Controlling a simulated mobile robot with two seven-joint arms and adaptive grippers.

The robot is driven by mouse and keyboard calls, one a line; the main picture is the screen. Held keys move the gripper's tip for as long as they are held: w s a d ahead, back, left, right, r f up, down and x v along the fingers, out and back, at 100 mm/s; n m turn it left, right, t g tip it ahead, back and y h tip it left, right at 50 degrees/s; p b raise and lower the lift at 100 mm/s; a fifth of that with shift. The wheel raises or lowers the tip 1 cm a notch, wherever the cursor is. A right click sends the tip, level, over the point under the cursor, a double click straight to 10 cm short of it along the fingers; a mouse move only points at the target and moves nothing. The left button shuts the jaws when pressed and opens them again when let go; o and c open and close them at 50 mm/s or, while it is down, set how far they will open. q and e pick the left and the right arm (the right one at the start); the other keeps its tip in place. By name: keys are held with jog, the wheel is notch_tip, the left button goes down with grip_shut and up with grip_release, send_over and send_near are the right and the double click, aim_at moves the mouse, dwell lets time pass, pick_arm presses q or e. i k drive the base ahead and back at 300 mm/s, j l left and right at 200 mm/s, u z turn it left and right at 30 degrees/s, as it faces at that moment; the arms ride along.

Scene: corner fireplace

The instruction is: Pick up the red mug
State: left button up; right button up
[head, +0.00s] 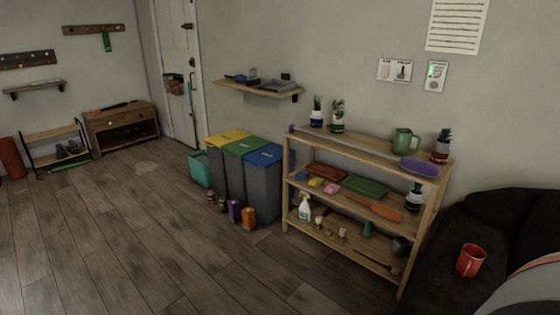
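The red mug (470,260) stands upright on a dark, soft-looking seat or sofa at the lower right of the head view. Its handle points to the upper right. Neither of my grippers shows in this view, and nothing is seen touching the mug.
The dark sofa (518,213) fills the right edge, with a grey rounded shape (530,292) beside the mug. A wooden shelf (372,152) with plants, a green jug (404,141) and trays stands left of it. Bins (262,190) stand further left. The wooden floor (120,235) at left is clear.

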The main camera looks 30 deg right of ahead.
aim_at(471, 258)
jog(key=i+j+z, duration=0.1)
jog(key=i, duration=0.3)
jog(key=i+j+z, duration=0.1)
jog(key=i, duration=0.25)
jog(key=i+j+z, duration=0.1)
jog(key=i, duration=0.3)
jog(key=i+z, duration=0.15)
jog(key=z, duration=0.3)
jog(key=i+j+z, duration=0.15)
jog(key=z, duration=0.35)
jog(key=i+j+z, duration=0.15)
jog(key=z, duration=0.3)
jog(key=i+j+z, duration=0.1)
jog(key=z, duration=0.35)
jog(key=i+j+z, duration=0.1)
jog(key=z, duration=0.4)
jog(key=i+j+z, duration=0.1)
jog(key=z, duration=0.35)
jog(key=i+j+z, duration=0.1)
jog(key=z, duration=0.3)
jog(key=j+z, duration=0.35)
jog(key=i+j+z, duration=0.1)
jog(key=j+z, duration=0.15)
jog(key=z, duration=0.15)
